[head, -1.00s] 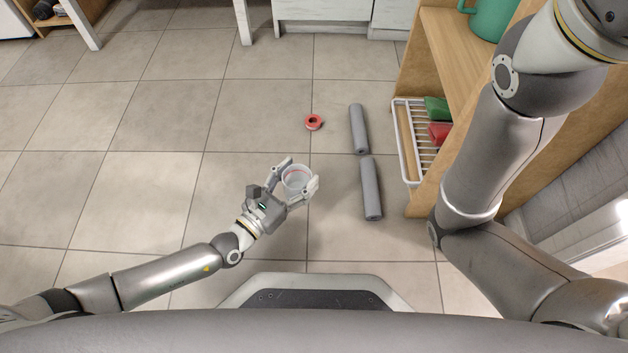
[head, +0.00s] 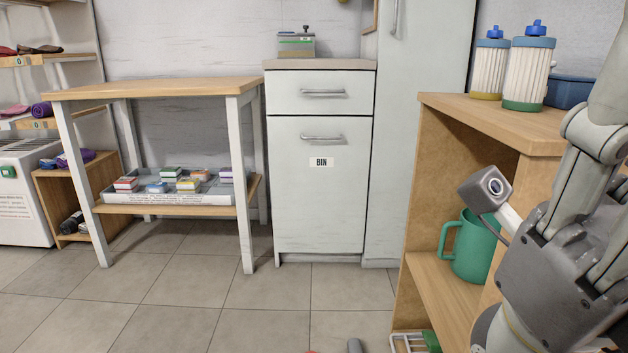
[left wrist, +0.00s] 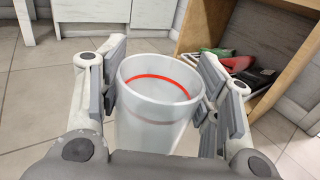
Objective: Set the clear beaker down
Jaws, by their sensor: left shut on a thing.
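The clear beaker (left wrist: 157,112) is a translucent cup with a red ring inside near its rim. It shows in the left wrist view, upright between the fingers of my left gripper (left wrist: 160,95), which is shut on it. The tiled floor shows behind it. The head view now looks up and out across the room, so the beaker and my left gripper are outside it. My right arm is at the right edge of the head view, in front of the wooden shelf; its fingertips cannot be made out.
A wooden shelf unit (head: 480,120) stands at the right, with a green mug (head: 470,250) inside and two white bottles (head: 528,70) on top. A wooden table (head: 150,88) and a white cabinet marked BIN (head: 320,200) stand at the back. The tiled floor (head: 160,310) between is clear.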

